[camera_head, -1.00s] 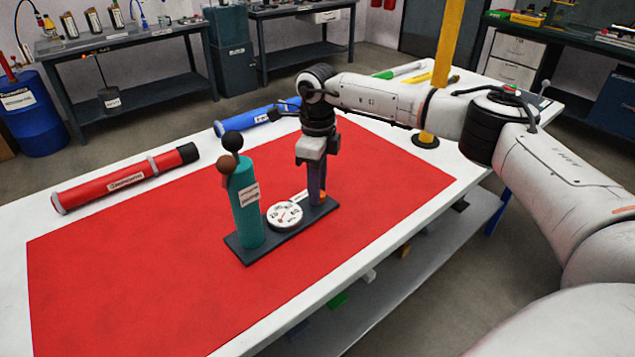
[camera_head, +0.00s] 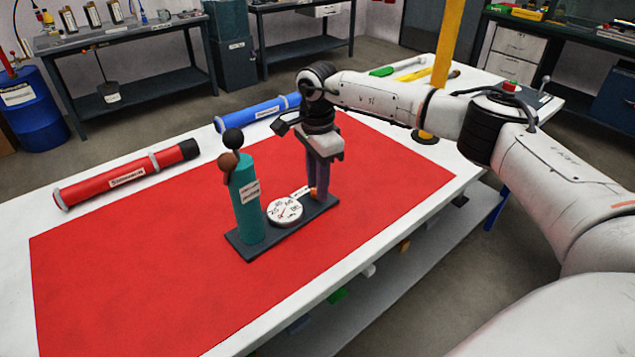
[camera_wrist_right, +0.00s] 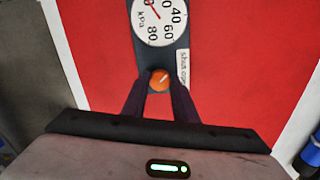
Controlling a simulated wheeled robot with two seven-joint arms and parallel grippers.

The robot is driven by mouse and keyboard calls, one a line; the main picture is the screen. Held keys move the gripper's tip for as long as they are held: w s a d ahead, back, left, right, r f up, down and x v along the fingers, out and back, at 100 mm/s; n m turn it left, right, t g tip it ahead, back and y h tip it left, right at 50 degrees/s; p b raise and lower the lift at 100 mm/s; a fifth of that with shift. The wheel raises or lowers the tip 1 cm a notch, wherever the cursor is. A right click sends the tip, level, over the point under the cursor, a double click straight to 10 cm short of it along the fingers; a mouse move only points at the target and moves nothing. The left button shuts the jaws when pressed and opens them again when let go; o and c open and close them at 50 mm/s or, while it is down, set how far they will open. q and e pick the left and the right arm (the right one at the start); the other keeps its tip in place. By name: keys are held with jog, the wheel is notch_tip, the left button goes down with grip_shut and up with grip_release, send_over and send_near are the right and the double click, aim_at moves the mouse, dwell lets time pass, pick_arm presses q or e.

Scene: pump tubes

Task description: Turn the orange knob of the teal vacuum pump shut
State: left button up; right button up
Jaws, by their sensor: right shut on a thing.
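The teal vacuum pump (camera_head: 249,205) stands upright on a dark base plate (camera_head: 262,247) on the red mat, with a dark ball and a brown ball at its top. A round white kPa gauge (camera_head: 285,211) sits on the plate and also shows in the right wrist view (camera_wrist_right: 158,18). The orange knob (camera_wrist_right: 160,80) is at the plate's far end, with a pale line slanting across its top. My right gripper (camera_wrist_right: 160,84) points down and is shut on the knob, one dark finger on each side. In the head view the fingers largely hide the knob. My left gripper is not in view.
A red tube (camera_head: 125,179) lies on the white table left of the mat, and a blue tube (camera_head: 258,113) lies behind it. A yellow post (camera_head: 446,55) stands behind my right arm. The red mat (camera_head: 130,270) is clear in front of the pump.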

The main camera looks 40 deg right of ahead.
jog(key=shift+n, duration=0.4)
jog(key=o, duration=1.1)
notch_tip(320, 180, up, 10)
jog(key=shift+r, duration=0.15)
dwell(0.3)
